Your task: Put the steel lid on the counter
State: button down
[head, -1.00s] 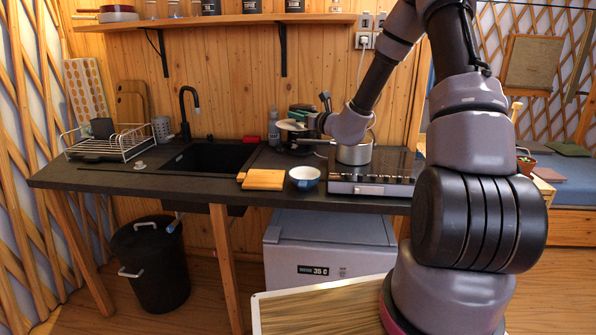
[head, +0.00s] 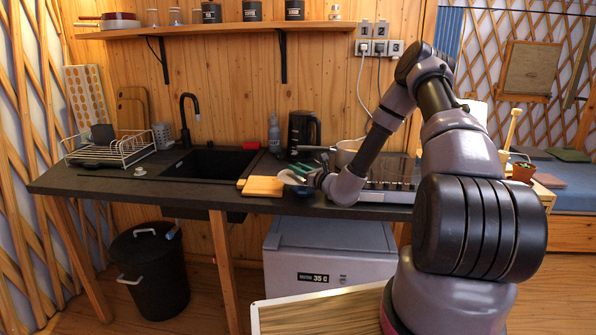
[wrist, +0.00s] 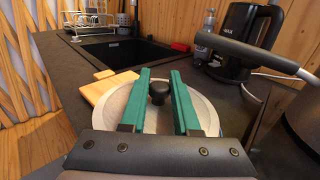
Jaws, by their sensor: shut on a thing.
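My gripper (wrist: 160,75) has two green fingers, one on each side of the black knob (wrist: 158,93) of the steel lid (wrist: 158,120). It is shut on the lid and holds it level in the wrist view. In the head view my gripper (head: 298,173) is low over the dark counter (head: 130,185), between the wooden board and the stove. The lid is mostly hidden there. I cannot tell whether the lid touches anything beneath it.
A wooden board (head: 263,186) lies just left of the lid, with the sink (head: 210,163) behind it. A pot (head: 345,152) stands on the stove, its handle (wrist: 250,52) reaching left. A black kettle (head: 304,130) stands at the back. The blue-and-white bowl is out of sight.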

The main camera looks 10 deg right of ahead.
jog(key=shift+f, duration=0.35)
jog(key=shift+f, duration=0.15)
jog(key=c, duration=0.6)
grip_release()
jog(key=shift+c, duration=0.2)
